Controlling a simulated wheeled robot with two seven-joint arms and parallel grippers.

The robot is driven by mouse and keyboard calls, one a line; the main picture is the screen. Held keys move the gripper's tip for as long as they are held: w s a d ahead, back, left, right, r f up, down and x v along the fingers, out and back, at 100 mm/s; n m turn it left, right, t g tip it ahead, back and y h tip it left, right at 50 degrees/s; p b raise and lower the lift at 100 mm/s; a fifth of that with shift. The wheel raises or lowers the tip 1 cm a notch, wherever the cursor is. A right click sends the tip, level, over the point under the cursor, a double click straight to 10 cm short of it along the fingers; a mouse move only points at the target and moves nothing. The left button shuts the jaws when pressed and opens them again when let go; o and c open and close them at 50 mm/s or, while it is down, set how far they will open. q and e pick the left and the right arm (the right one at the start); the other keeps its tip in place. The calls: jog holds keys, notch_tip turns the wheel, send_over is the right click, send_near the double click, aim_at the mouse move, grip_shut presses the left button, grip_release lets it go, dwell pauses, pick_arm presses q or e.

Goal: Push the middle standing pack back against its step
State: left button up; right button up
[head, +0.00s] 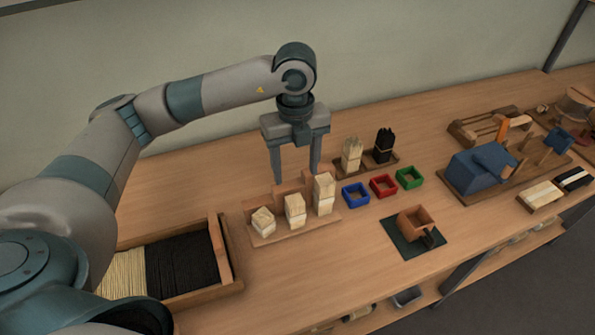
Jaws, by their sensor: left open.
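Three pale packs stand in a row on a wooden stepped rack. The middle pack (295,210) stands between the shorter left pack (263,221) and the taller right pack (323,193). The stepped rack (262,241) has upright wooden steps behind the packs. I cannot tell whether the middle pack touches its step. My left gripper (294,174) points down, open and empty, its two fingers apart above and behind the middle and right packs. My right gripper is not in view.
A tray (229,255) of pale and black bristles lies at the left. Blue (356,195), red (383,186) and green (409,178) boxes stand right of the rack. Behind them is a holder with pale (352,155) and black (383,146) bundles. A blue machine (478,170) stands farther right.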

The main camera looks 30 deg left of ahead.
aim_at(296, 213)
pick_arm(q)
notch_tip(296, 213, down, 16)
jog(key=p, duration=0.4)
jog(key=shift+r, duration=0.15)
jog(key=shift+f+p, duration=0.3)
jog(key=shift+f, duration=0.6)
jog(key=shift+c, duration=0.6)
jog(key=shift+a, duration=0.1)
jog(key=c, duration=1)
